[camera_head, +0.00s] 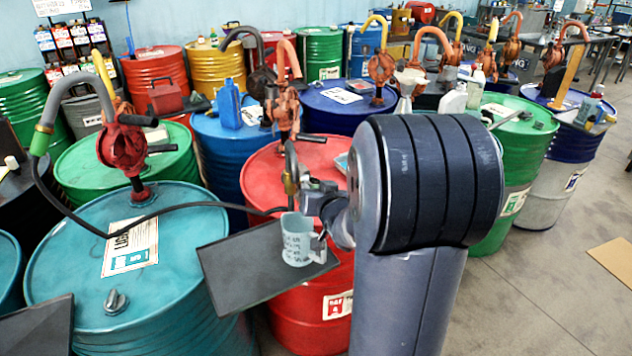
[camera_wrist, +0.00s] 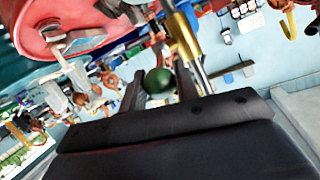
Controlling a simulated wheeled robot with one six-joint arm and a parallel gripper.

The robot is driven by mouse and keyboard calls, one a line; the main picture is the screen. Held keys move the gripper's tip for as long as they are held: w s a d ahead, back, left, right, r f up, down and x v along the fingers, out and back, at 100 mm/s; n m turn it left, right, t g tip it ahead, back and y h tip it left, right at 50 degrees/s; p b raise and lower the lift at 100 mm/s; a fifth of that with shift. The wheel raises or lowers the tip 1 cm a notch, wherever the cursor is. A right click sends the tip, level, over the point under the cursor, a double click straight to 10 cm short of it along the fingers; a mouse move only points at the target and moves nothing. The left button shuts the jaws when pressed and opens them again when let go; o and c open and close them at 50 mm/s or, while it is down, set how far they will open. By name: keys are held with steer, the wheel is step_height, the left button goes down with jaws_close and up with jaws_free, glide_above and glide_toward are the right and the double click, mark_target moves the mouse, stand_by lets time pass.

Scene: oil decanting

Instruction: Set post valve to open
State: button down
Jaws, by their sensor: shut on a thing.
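The post valve shows in the head view as a thin upright brass-coloured body (camera_head: 290,182) with a curved top, above a grey plate. In the wrist view a brass pipe (camera_wrist: 187,45) runs past my fingers. A dark green round knob (camera_wrist: 158,80) sits between my two fingers, and I take it for the valve's handle. My gripper (camera_head: 304,188) is at the post, just right of the brass body, and is shut on the knob. The knob is hidden in the head view. I cannot tell the valve's setting.
A clear jug (camera_head: 297,243) stands on the grey plate (camera_head: 235,275) below the valve. A black hose (camera_head: 170,208) runs from the red pump (camera_head: 122,150) on the teal drum (camera_head: 65,265) towards the post. A red drum (camera_head: 260,180) stands close behind.

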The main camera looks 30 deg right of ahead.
steer(key=shift+w+r+g+p, duration=0.15)
steer(key=shift+r+g+p, duration=0.15)
steer(key=shift+r+p, duration=0.45)
steer(key=shift+f+p, duration=0.2)
steer(key=shift+p, duration=0.25)
steer(key=shift+f, duration=0.1)
steer(key=c, duration=1.1)
jaws_free()
steer(key=shift+g, duration=0.3)
steer(key=p+v, duration=0.1)
steer(key=v, duration=0.9)
steer(key=shift+s+p, duration=0.35)
steer(key=shift+s, duration=0.05)
